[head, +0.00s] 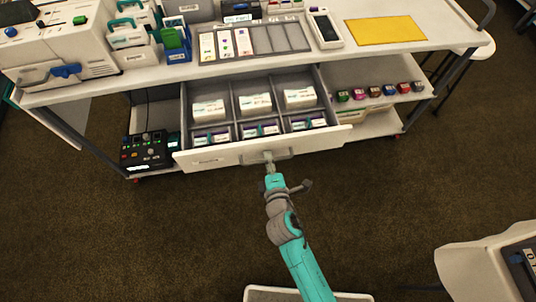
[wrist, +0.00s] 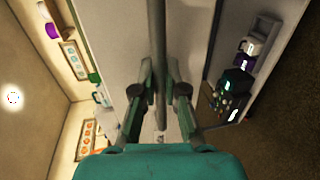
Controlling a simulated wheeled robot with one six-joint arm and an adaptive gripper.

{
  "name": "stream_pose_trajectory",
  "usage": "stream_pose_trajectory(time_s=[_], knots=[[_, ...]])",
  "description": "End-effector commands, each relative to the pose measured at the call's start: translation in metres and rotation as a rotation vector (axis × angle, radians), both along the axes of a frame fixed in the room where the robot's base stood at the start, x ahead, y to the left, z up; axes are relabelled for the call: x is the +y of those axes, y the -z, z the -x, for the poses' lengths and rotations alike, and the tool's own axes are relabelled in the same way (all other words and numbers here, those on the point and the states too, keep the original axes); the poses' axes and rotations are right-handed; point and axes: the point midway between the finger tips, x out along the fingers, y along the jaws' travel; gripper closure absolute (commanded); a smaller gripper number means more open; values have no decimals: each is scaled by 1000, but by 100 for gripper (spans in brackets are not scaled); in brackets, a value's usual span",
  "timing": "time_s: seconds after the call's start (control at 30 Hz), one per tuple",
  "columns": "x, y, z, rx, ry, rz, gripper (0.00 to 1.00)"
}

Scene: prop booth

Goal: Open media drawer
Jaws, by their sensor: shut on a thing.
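The media drawer (head: 228,155) is pulled out from under the white cart top in the head view. Boxes and small cartons lie in its compartments. Its grey bar handle (head: 280,155) is on the front face. My gripper (head: 269,160) is at the handle, shut on it, with my arm reaching up from below. In the wrist view the gripper (wrist: 158,85) has its two fingers close together on the dark bar of the handle (wrist: 157,30). The drawer's label is too small to read surely.
The cart top (head: 400,55) bears a white machine (head: 60,45), a slide tray (head: 255,43), a handheld device (head: 325,28) and a yellow sheet (head: 385,30). A black control box (head: 148,150) and a row of small coloured blocks (head: 374,92) sit on lower shelves. The floor in front is mostly clear.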

Motion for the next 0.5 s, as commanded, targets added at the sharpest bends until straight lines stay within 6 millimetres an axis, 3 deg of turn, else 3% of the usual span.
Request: stream_pose_trajectory(time_s=[0.23, 0.3, 0.5], knots=[[0, 1, 0, 2, 0, 1, 100], [0, 1, 0, 2, 0, 1, 77], [0, 0, 0, 1, 0, 1, 77]])
